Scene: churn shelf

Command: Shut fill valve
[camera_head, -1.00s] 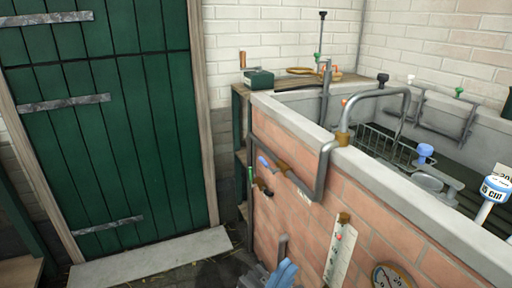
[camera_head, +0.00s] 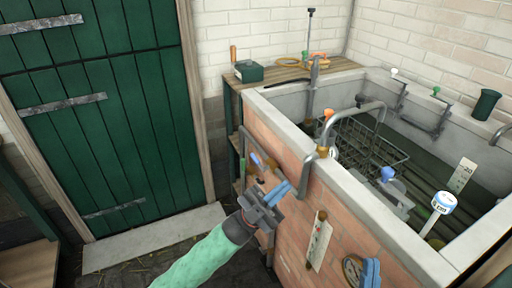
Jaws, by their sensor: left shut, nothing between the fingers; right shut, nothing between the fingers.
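A grey pipe (camera_head: 307,172) runs along the brick outer wall of the trough and arches over its rim. A brass-coloured fitting with a blue lever (camera_head: 257,159) sits on its lower run; it looks like the fill valve, though no label is readable. My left gripper (camera_head: 284,187), with blue fingers, is shut and empty just below and right of this lever, close to the pipe. I cannot tell whether it touches. My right gripper (camera_head: 371,270) shows only as blue fingertips at the bottom edge, shut and empty, beside a round gauge.
The trough (camera_head: 376,211) holds a wire rack (camera_head: 368,145) and a blue-topped knob (camera_head: 387,174). The round gauge (camera_head: 352,268) and a white scale plate (camera_head: 319,245) are on the brick wall.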

